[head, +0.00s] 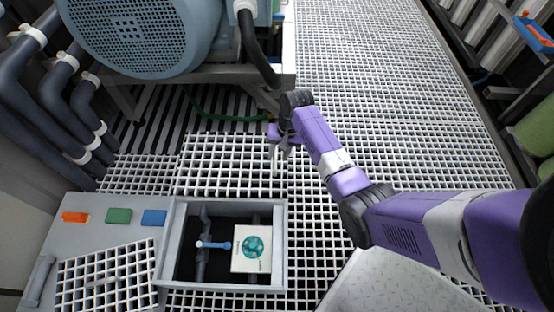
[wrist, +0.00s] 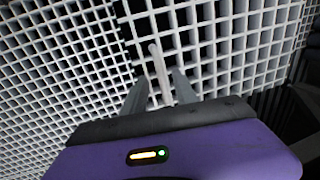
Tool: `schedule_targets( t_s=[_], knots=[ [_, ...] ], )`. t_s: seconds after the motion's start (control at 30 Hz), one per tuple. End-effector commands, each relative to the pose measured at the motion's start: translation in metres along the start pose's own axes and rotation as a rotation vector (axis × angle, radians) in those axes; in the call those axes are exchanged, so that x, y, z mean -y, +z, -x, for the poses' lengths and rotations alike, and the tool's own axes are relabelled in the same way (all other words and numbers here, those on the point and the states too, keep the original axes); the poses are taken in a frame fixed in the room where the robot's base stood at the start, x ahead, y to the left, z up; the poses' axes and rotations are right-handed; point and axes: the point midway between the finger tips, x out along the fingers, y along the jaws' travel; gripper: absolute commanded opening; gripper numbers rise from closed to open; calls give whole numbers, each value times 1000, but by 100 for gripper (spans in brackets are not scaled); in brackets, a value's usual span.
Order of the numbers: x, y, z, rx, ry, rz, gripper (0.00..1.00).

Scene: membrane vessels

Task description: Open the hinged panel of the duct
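A square grating panel (head: 222,165) lies level in the floor just behind an open framed pit, and looks shut. A pale bar, apparently its handle (head: 275,160), shows near the panel's right edge. My gripper (head: 281,139) points down over that edge. In the wrist view, my gripper (wrist: 161,92) has its two fingers apart, with the bar (wrist: 158,70) between and slightly beyond them. I cannot tell whether the fingers touch it. No hinge is clearly visible.
The pit's grey frame (head: 283,250) surrounds a blue-handled valve (head: 213,245) and a white box with a teal wheel (head: 253,247). Another grating panel (head: 105,282) lies to the left. A large blue motor (head: 140,35) stands behind. Open grating floor (head: 400,120) extends right.

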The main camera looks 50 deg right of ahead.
Motion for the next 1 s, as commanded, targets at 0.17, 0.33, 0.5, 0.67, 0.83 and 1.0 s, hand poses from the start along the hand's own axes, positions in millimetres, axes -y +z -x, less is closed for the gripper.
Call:
schedule_targets(
  t_s=[0.17,0.33,0.5,0.67,0.83,1.0],
  knots=[
    [-1,-1,-22,-1,0,0,34],
    [0,-1,-27,-1,0,1,34],
    [0,0,-26,-2,0,1,34],
    [0,0,-26,-2,-1,1,11],
    [0,0,-26,-1,0,1,0],
    [0,0,-26,-1,0,1,0]
  ],
)
